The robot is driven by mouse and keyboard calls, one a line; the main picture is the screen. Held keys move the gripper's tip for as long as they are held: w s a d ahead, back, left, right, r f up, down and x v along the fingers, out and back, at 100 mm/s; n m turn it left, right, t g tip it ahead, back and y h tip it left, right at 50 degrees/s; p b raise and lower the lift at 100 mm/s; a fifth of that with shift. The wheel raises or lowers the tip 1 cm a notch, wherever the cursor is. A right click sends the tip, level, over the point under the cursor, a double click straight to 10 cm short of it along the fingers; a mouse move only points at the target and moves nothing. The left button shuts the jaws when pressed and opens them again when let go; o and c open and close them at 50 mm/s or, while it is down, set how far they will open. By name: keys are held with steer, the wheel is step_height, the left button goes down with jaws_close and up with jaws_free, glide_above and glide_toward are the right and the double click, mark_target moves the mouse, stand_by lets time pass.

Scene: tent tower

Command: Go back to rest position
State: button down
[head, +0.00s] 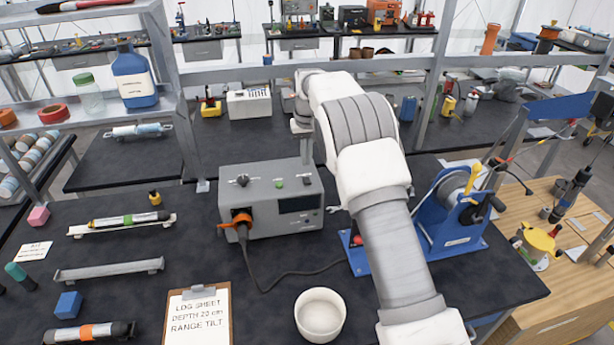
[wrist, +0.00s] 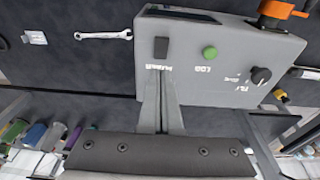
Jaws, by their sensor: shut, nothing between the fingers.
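My gripper (head: 305,152) points down over the back right part of the grey control box (head: 258,222). In the wrist view its two fingers (wrist: 161,76) are together with nothing between them. The tips appear close to the black switch (wrist: 161,48) marked POWER; I cannot tell whether they touch the box. The switch also shows in the head view (head: 307,180). A green button (wrist: 209,53) and a black knob (wrist: 260,76) are beside it on the box top.
An orange plug (head: 241,219) with a black cable is at the box's front. A blue winch (head: 452,215) stands right of my arm. A white bowl (head: 320,314) and a clipboard (head: 198,315) are in front. A wrench (wrist: 103,34) lies beside the box. A shelf post (head: 436,75) rises behind.

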steer(key=shift+r+p, duration=0.5)
steer(key=shift+r, duration=0.45)
steer(key=s+d+r+t+b, duration=0.1)
steer(key=s+d+r, duration=0.2)
steer(key=s+r, duration=0.3)
steer(key=s+d+r+m, duration=0.1)
steer(key=s+d+r, duration=0.2)
steer(key=s+r, duration=0.3)
steer(key=s+d+r+t+b, duration=0.1)
steer(key=s+d+r, duration=0.3)
steer(key=s+r, duration=0.15)
steer(key=s+d+f+t+b, duration=0.1)
steer(key=s+d+f, duration=0.1)
steer(key=s, duration=1.1)
steer(key=s+d+f+m+b, duration=0.1)
steer(key=s+d+f, duration=0.1)
steer(key=s, duration=1.1)
steer(key=shift+s+f+t, duration=0.15)
steer(key=shift+f+t, duration=0.25)
steer(key=shift+f, duration=0.3)
